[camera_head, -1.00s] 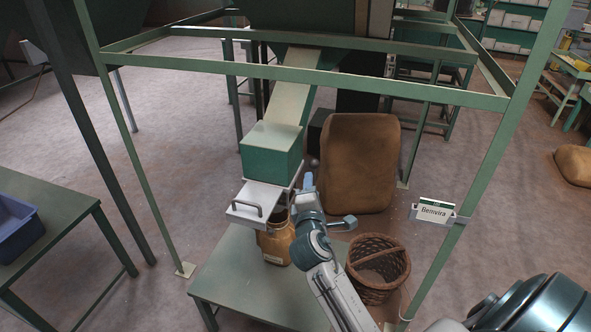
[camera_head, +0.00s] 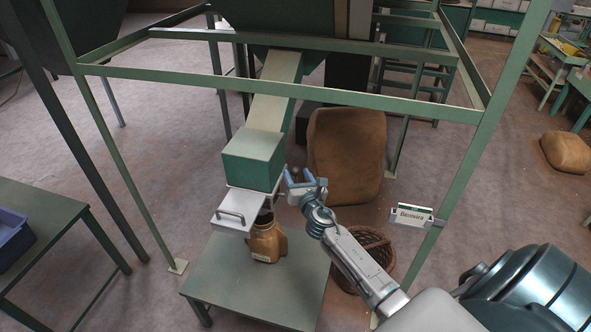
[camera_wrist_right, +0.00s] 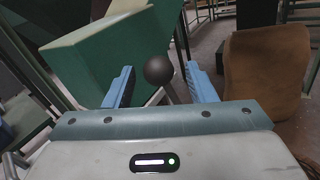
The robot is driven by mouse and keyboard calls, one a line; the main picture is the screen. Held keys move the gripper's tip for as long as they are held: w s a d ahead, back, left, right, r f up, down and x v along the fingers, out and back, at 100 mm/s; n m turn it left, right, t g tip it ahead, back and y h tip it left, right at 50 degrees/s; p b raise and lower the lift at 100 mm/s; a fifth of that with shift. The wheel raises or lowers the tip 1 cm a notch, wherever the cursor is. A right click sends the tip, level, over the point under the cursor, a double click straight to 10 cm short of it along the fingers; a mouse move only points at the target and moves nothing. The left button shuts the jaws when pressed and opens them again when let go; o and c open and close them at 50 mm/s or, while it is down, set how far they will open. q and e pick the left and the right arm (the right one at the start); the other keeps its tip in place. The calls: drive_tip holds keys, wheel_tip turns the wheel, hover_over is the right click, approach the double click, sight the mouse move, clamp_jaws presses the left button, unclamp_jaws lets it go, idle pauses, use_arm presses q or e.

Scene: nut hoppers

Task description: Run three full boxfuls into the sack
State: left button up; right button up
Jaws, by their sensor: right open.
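The green box (camera_head: 254,160) sits at the lower end of the pale chute (camera_head: 275,90). A white slide plate with a handle (camera_head: 238,212) sticks out below it. A small brown sack (camera_head: 266,240) stands upright on the green table under the plate, its top partly hidden by it. My right gripper (camera_head: 296,177) is beside the box's right side. In the right wrist view its blue fingers (camera_wrist_right: 160,90) are apart, on either side of a dark ball knob (camera_wrist_right: 158,70) on a metal rod, with no visible grip. My left gripper is out of view.
A large brown sack (camera_head: 345,150) stands behind my right gripper. A wicker basket (camera_head: 377,243) is on the floor, partly behind my right arm. A blue bin (camera_head: 12,240) is at far left.

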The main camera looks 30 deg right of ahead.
drive_tip(key=shift+w+d, duration=0.15)
drive_tip(key=shift+w, duration=0.45)
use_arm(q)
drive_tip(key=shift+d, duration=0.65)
use_arm(e)
drive_tip(key=shift+w+d+r, duration=0.1)
drive_tip(key=shift+w, duration=0.45)
